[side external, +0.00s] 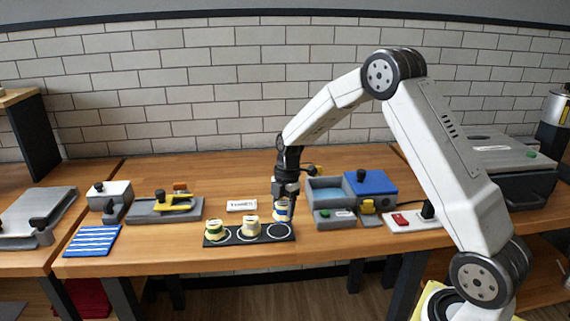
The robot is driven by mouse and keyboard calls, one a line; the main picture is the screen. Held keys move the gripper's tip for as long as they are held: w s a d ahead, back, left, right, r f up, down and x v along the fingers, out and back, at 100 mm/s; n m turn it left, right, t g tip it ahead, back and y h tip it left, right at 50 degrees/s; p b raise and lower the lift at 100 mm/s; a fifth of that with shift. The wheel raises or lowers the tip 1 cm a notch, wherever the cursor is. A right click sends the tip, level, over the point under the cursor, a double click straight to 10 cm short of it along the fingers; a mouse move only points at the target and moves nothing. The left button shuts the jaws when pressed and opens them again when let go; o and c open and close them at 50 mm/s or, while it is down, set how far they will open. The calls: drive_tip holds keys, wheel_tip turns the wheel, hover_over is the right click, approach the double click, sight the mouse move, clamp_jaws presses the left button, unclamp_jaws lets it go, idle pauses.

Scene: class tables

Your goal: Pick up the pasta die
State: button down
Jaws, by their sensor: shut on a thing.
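In the side external view, a black tray (264,240) with white ring marks lies near the table's front edge. A cream pasta die with a blue band (282,214) is in my gripper (285,200), which is shut on it from above. The die shows just above and behind the bare ring at the tray's right end; a small gap to the tray is hard to judge. Two similar cream dies stand on the tray: one with a green band (213,231) at the left, and one with a pale brownish band (251,226) in the middle.
A grey basin unit (331,214) with a blue-topped box (370,184) stands close to the right of my gripper. A white label sign (241,205) stands behind the tray. A grey tool with a yellow handle (165,208) and a blue striped cloth (92,241) lie left.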

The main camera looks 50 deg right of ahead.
drive_tip(key=s+a+r, duration=0.2)
drive_tip(key=s+r, duration=0.5)
drive_tip(key=s, duration=0.4)
drive_tip(key=shift+s+a, duration=0.15)
idle(0.6)
drive_tip(key=s+d+m+t+h, duration=0.1)
drive_tip(key=s+d+m, duration=0.1)
drive_tip(key=d+m, duration=1.5)
drive_tip(key=shift+s+r+t+h, duration=0.25)
drive_tip(key=shift+r+t+h, duration=0.1)
drive_tip(key=shift+t+h, duration=0.05)
drive_tip(key=shift+d, duration=0.1)
